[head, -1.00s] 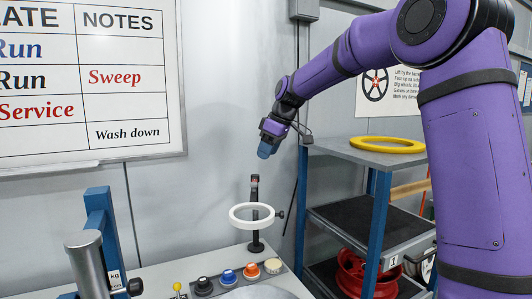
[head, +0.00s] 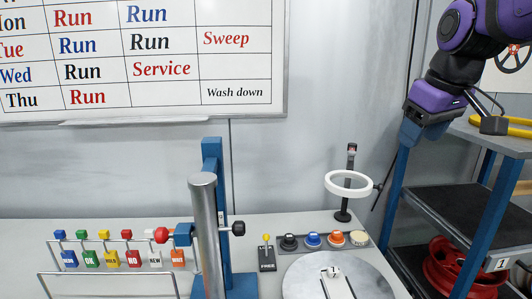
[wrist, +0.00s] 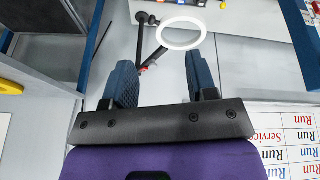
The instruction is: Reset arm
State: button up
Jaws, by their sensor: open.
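My gripper (head: 424,132) is raised at the upper right of the head view, pointing down, beside the wall and left of the shelf unit. In the wrist view its two blue padded fingers (wrist: 162,82) stand apart with nothing between them. A white ring lamp (head: 349,184) on a dark stand is on the bench below and left of my gripper. The ring lamp also shows past the fingertips in the wrist view (wrist: 181,33), apart from them.
The bench holds a blue press frame (head: 212,165), a steel post (head: 206,235), coloured buttons (head: 312,240), a round metal plate (head: 310,275) and a rack of coloured tags (head: 110,258).

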jog(key=s+d+f+m, duration=0.1)
jog(key=s+f+m, duration=0.1)
jog(key=s, duration=0.6)
jog(key=s+d+f+m+t, duration=0.1)
jog(key=s+f, duration=0.3)
jog(key=s, duration=0.4)
jog(key=shift+s+d+f+m, duration=0.2)
jog(key=shift+s+m, duration=0.2)
jog(key=shift+m, duration=0.2)
